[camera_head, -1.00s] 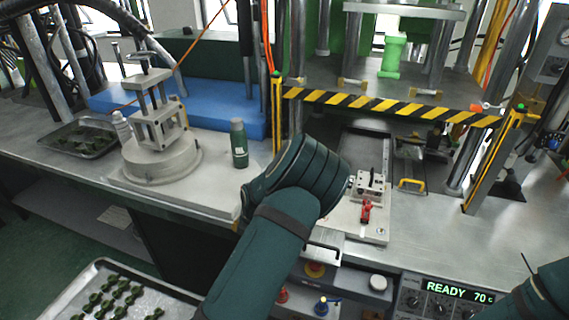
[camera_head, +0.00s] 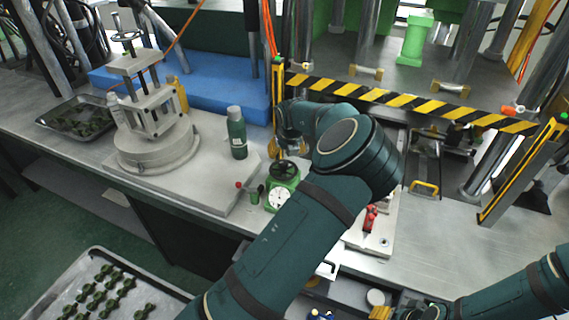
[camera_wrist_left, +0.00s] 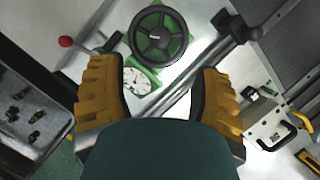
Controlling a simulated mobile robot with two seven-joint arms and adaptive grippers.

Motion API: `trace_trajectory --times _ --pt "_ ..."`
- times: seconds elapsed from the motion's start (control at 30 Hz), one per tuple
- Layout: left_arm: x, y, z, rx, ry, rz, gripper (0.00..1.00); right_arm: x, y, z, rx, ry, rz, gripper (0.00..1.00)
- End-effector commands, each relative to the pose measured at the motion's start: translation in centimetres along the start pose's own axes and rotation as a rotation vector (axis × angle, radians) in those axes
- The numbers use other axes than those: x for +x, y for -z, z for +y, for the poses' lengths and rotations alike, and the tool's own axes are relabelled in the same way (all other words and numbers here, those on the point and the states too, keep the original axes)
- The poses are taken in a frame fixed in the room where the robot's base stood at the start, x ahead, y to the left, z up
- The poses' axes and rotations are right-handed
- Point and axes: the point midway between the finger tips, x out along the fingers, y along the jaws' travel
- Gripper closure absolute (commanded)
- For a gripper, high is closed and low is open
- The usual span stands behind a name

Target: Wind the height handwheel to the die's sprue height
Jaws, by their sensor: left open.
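The height handwheel (camera_head: 285,170) is a black wheel on a green housing with a white dial gauge (camera_head: 278,199). In the left wrist view the handwheel (camera_wrist_left: 158,36) and gauge (camera_wrist_left: 137,80) show between and beyond the fingers. My left gripper (camera_head: 290,147) is open, its yellow fingers (camera_wrist_left: 160,92) apart, just behind the wheel in the head view. Nothing shows held in it. A light block with round holes (camera_wrist_left: 272,128), perhaps the die, is at the right of the wrist view; my left arm hides it in the head view. My right gripper (camera_head: 381,312) is at the bottom edge, mostly cut off.
A red-knobbed lever (camera_head: 239,185) is left of the gauge. A green bottle (camera_head: 237,135) and a round-based clamp stand (camera_head: 150,150) are farther left. A red toggle clamp (camera_head: 369,218) is right of my left arm. A striped bar (camera_head: 400,98) crosses behind.

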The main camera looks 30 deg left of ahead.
Motion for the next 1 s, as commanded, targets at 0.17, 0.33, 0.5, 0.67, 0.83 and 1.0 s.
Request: trace_trajectory --times 0.17,0.33,0.5,0.67,0.83,1.0 --pt "3.9 0.1 0.1 0.000 -0.002 0.002 0.36 0.6 -0.1 0.2 0.000 -0.001 0.000 0.53" --pt "7.0 0.1 0.1 0.000 -0.002 0.001 0.36 0.9 -0.1 0.3 0.000 -0.002 0.001 0.53" --pt "9.1 0.1 0.1 0.001 -0.001 0.001 0.36 1.0 -0.1 0.3 0.000 -0.002 0.001 0.53" --pt "10.0 0.0 0.0 0.000 0.000 0.000 0.36 1.1 -0.1 0.3 0.000 -0.002 0.001 0.53" --pt "10.1 0.0 0.0 0.000 0.000 0.000 0.36 1.1 -0.1 0.3 0.000 -0.002 0.001 0.53" --pt "10.1 0.1 0.0 0.001 0.000 0.000 0.44 1.1 -0.1 0.3 0.000 -0.002 0.000 0.53"
